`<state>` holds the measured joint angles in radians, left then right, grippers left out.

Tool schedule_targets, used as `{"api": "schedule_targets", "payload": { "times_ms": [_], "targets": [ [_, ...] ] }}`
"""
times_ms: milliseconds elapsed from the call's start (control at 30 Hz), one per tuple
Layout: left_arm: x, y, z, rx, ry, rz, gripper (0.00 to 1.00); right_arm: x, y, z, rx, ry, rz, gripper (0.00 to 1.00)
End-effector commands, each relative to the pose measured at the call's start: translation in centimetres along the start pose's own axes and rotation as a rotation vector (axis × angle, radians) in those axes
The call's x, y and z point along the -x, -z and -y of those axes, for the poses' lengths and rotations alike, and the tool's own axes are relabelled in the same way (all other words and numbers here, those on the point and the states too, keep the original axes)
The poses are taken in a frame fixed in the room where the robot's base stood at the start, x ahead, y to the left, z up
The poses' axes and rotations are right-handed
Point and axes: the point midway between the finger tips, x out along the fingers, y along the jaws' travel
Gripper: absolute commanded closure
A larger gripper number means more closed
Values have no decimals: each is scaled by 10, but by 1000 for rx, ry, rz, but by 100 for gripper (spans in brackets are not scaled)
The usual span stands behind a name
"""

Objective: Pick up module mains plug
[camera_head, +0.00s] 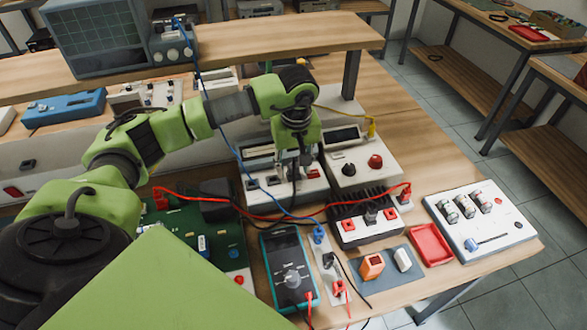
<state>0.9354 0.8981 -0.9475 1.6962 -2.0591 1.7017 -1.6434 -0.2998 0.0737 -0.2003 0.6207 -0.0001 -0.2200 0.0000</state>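My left gripper (294,160) points down over the left bench instrument (262,160), in front of the shelf. A small dark piece with a thin black cable (292,190) shows between and just below its fingertips. I cannot tell whether this is the mains plug or whether the fingers press on it. A narrow pale strip (322,250) to the front carries a blue plug (319,234), a dark plug (328,260) and a red one (339,287). Which plug belongs to the module is not clear. My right gripper is out of view.
A black finned module (363,215), a teal multimeter (289,270), a green circuit board (205,238), a red tray (430,245) and a white panel (478,220) crowd the bench. Red and blue leads cross it. The bench is clear at right rear (410,140).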

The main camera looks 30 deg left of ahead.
Motion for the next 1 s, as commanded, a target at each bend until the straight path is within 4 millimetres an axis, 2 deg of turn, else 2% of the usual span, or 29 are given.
{"api": "schedule_targets", "payload": {
  "times_ms": [33,167,200,667,867,1000],
  "targets": [
    [0,0,0,0,0,0,60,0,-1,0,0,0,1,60],
    [0,0,0,0,0,0,94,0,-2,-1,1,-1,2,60],
    [0,0,0,0,0,0,99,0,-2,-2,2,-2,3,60],
    [6,2,0,1,-2,-2,99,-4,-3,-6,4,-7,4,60],
    [30,5,-1,1,-5,-6,99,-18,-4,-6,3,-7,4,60],
    [61,-9,17,-2,-5,-6,99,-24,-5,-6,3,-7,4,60]
  ]
}}
